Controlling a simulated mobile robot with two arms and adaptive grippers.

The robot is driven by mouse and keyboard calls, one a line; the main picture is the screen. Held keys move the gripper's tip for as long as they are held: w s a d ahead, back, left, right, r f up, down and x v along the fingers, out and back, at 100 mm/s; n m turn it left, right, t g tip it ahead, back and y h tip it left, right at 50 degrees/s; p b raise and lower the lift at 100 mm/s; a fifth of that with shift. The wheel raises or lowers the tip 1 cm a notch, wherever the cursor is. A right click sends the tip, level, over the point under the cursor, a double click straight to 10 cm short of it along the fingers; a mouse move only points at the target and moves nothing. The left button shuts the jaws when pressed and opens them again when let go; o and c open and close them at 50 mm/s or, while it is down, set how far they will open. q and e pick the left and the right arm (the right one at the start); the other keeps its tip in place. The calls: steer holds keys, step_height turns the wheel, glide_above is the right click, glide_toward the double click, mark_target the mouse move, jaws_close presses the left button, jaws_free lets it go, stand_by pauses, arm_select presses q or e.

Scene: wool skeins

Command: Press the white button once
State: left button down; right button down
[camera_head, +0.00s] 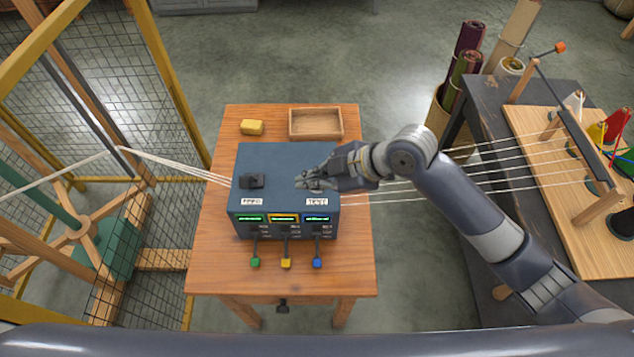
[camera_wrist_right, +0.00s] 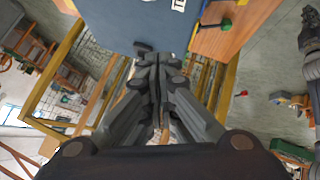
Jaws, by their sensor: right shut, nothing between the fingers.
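A blue-grey control box (camera_head: 285,155) stands on a wooden table. Its top carries a dark raised block (camera_head: 252,180) above the left label and a second white label reading TEST (camera_head: 316,202) at the right. My right gripper (camera_head: 303,183) is shut and empty, over the right part of the box top just behind the TEST label. I cannot tell whether it touches the box. No white button shows; the gripper may hide it. In the right wrist view my closed fingers (camera_wrist_right: 155,70) point toward the box (camera_wrist_right: 145,18). My left gripper is not in view.
Three levers with green (camera_head: 255,262), yellow (camera_head: 286,263) and blue (camera_head: 317,262) knobs hang at the box front, below lit displays. A yellow block (camera_head: 252,127) and an empty wooden tray (camera_head: 316,136) lie behind it. Strands run out from both sides.

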steer(key=w+r+n, duration=0.2)
steer(key=w+r, duration=0.1)
steer(key=w, duration=0.1)
steer(key=shift+w+d+r+n, duration=0.35)
steer(key=shift+w+d+n, duration=0.05)
steer(key=shift+d, duration=0.05)
step_height(320, 180, down, 8)
steer(key=b, duration=0.6)
steer(key=shift+r, duration=0.25)
steer(key=shift+f+b, duration=0.35)
steer(key=shift+f, duration=0.35)
steer(key=shift+f, duration=0.1)
steer(key=shift+f, duration=0.3)
stand_by(0.3)
steer(key=shift+f+b, duration=0.5)
steer(key=shift+b, duration=0.1)
stand_by(0.5)
stand_by(0.3)
steer(key=shift+r+p, duration=0.75)
steer(key=shift+r, duration=0.2)
